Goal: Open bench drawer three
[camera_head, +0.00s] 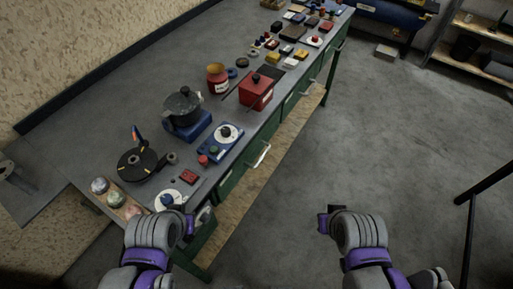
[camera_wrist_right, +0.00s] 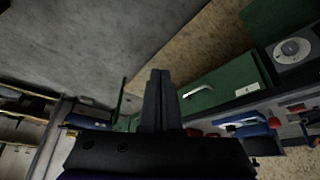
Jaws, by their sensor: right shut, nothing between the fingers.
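The grey-topped bench (camera_head: 85,120) runs diagonally from lower left to upper right in the head view, with green drawers under its front edge. One green drawer front (camera_head: 232,182) has a pale bar handle (camera_head: 262,155); another handle (camera_head: 307,87) is farther along. No drawer numbers are readable. The right wrist view shows a green drawer front (camera_wrist_right: 215,92) with a pale handle (camera_wrist_right: 199,91). My right gripper (camera_head: 323,220) is over open floor, away from the bench; its fingers (camera_wrist_right: 160,76) are together and empty. My left gripper (camera_head: 188,224) is by the bench's near end, its fingers unclear.
A red box (camera_head: 256,92), a dark pot (camera_head: 183,105), a blue device (camera_head: 221,143) and a black reel (camera_head: 137,163) stand on the bench top. A wooden lower shelf (camera_head: 245,205) lies beneath the drawers. The grey floor (camera_head: 380,140) right of the bench is clear.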

